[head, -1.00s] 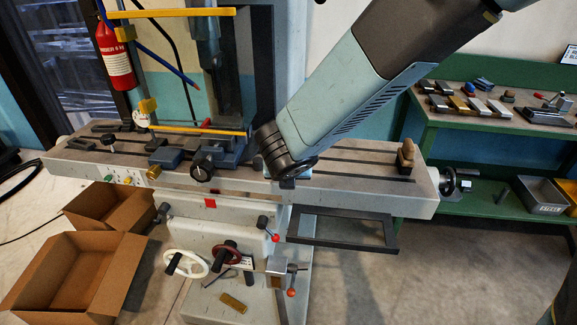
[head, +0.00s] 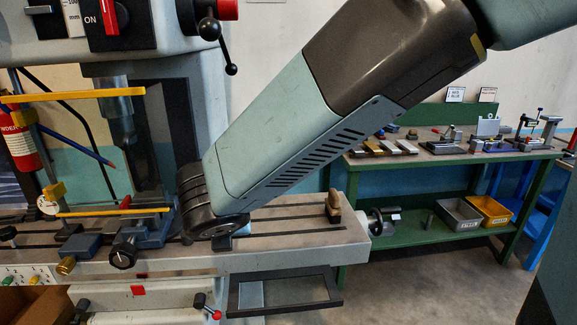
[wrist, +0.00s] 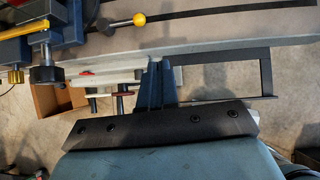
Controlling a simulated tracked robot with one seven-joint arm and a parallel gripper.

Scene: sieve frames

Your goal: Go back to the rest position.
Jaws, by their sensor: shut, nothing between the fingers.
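My gripper (wrist: 156,82) shows in the wrist view as two blue-grey fingers close together. It is shut and empty. It is over the front edge of the machine's slotted table (head: 290,226), beside the black rectangular frame (head: 283,293) that hangs at the table's front. In the head view my arm reaches down from the upper right, and its dark wrist joint hides most of the gripper.
The drilling machine's vise (head: 88,245) and yellow guard bars (head: 75,95) stand left of my arm. A green bench (head: 440,165) with tools and bins stands behind at right. Open floor lies between.

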